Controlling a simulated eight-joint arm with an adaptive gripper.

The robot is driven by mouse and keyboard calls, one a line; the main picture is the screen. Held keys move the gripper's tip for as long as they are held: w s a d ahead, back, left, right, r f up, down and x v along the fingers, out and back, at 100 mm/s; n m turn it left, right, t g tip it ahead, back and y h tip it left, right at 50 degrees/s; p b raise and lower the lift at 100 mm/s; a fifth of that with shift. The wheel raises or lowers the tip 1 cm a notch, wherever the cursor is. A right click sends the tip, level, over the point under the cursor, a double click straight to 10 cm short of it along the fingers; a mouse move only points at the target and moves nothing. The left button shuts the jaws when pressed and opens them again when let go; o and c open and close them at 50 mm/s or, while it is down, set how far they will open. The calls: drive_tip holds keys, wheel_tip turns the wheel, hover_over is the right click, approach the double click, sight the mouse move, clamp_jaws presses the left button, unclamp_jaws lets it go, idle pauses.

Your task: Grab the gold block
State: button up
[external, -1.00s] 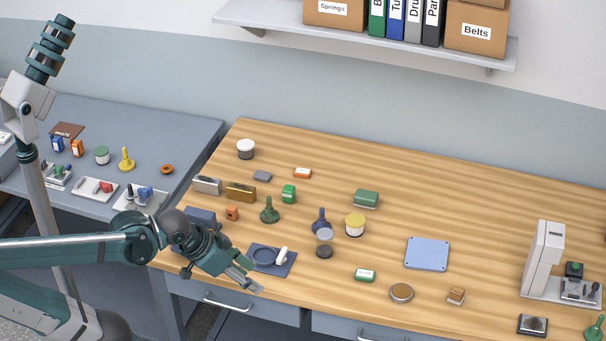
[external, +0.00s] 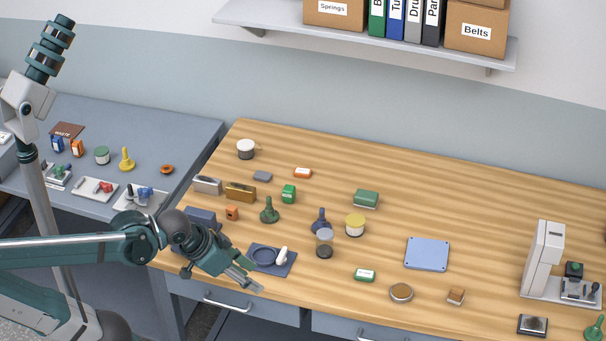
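The gold block (external: 240,192) stands on the wooden table at its left side, right of a similar grey block (external: 207,185). Its front and top show in full, and nothing touches it that I can make out. My gripper (external: 256,285) hangs at the front left edge of the table, well in front of the gold block and apart from it. Its fingers point down and to the right. They are too small in this view to tell how far apart they are, and I see nothing held.
A small orange block (external: 232,213) and a dark blue box (external: 201,217) stand in front of the gold block. A green block (external: 288,194) and a green bobbin-like piece (external: 269,211) are to its right. A dark tray (external: 286,270) lies beside my gripper.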

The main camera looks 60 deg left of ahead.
drive_tip(key=w+a+r+n+g+p, duration=0.2)
drive_tip(key=w+a+r+n+p, duration=0.3)
drive_tip(key=w+a+n, duration=0.3)
drive_tip(key=n+g+h+p, duration=0.1)
drive_tip(key=n+g+p, duration=0.3)
drive_tip(key=n+p, duration=1.15)
hover_over(240, 187)
drive_tip(key=b, duration=0.4)
wheel_tip(240, 187, down, 11)
drive_tip(key=n, duration=0.3)
drive_tip(key=shift+d, duration=0.15)
drive_tip(key=shift+s+a+f+n, duration=0.2)
drive_tip(key=shift+a+f+n, duration=0.05)
drive_tip(key=shift+a+f, duration=0.15)
drive_tip(key=shift+w+d+f, duration=0.1)
drive_tip(key=shift+f, duration=1.1)
